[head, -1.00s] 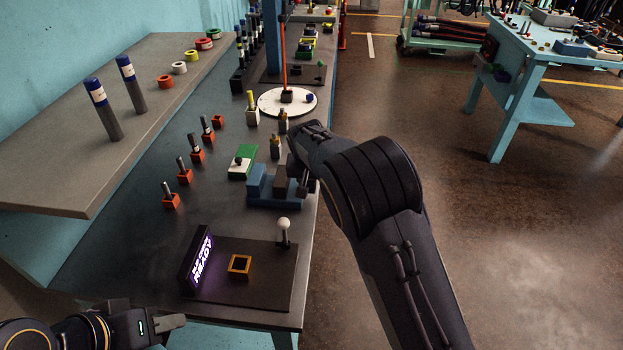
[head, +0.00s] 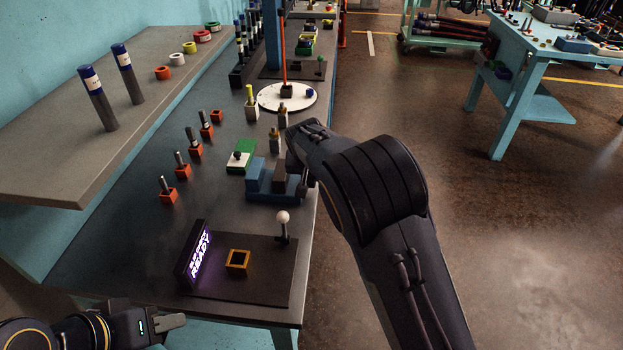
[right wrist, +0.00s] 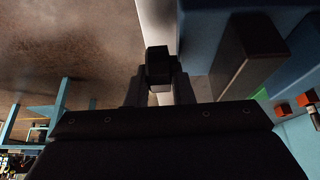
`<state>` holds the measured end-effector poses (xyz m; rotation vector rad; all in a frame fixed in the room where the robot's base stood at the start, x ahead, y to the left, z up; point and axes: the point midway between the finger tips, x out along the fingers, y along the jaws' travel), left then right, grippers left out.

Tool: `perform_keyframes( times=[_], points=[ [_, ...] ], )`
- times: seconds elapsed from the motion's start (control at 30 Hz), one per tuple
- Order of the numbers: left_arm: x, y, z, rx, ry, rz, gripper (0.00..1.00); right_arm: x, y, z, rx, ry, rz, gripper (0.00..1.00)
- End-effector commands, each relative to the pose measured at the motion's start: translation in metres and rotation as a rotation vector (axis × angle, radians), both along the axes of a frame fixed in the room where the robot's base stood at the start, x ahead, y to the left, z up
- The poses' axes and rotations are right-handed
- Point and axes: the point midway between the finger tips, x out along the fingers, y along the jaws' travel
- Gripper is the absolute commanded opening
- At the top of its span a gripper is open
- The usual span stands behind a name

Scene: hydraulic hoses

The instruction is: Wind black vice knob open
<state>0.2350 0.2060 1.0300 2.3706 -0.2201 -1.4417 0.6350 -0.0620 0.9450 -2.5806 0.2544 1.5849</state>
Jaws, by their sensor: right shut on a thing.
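The blue vice (head: 268,197) sits at the right edge of the dark bench, with a blue jaw on the left and a dark movable jaw (head: 279,178) on the right. A gap shows between the jaws. The right wrist view shows the dark jaw (right wrist: 247,55) beside blue vice parts. My right gripper (right wrist: 159,85) is shut on the black knob (right wrist: 158,62), at the vice's right side. In the head view the right gripper (head: 302,183) is mostly hidden by its own wrist. My left gripper (head: 178,321) is low at the left, away from the vice; its finger gap cannot be made out.
A green and white block (head: 241,157) and small fittings stand behind the vice. In front are a dark mat (head: 265,270) with a white-topped lever (head: 283,222) and a lit sign (head: 196,256). Orange holders (head: 168,196) line the left.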

Motion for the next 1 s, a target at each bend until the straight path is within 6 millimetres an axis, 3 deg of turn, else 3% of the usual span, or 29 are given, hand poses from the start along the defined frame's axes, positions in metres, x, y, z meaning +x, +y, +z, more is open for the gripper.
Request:
perform_keyframes(
  times=[0.03, 0.6, 0.8, 1.0],
  points=[
    [0.000, 0.000, -0.018, 0.000, 0.000, 0.000, 0.36, -0.001, 0.002, -0.008, -0.004, -0.031, 0.003, 0.00],
    [0.000, 0.000, -0.144, 0.000, 0.001, 0.000, 0.36, -0.008, 0.003, -0.013, -0.081, -0.409, 0.004, 0.00],
    [0.000, 0.000, -0.170, 0.000, 0.000, 0.000, 0.36, -0.009, 0.003, -0.010, -0.097, -0.487, 0.002, 0.00],
    [0.000, 0.000, -0.180, 0.000, 0.000, 0.000, 0.36, -0.009, 0.003, -0.006, -0.102, -0.524, 0.001, 0.00]
  ],
)
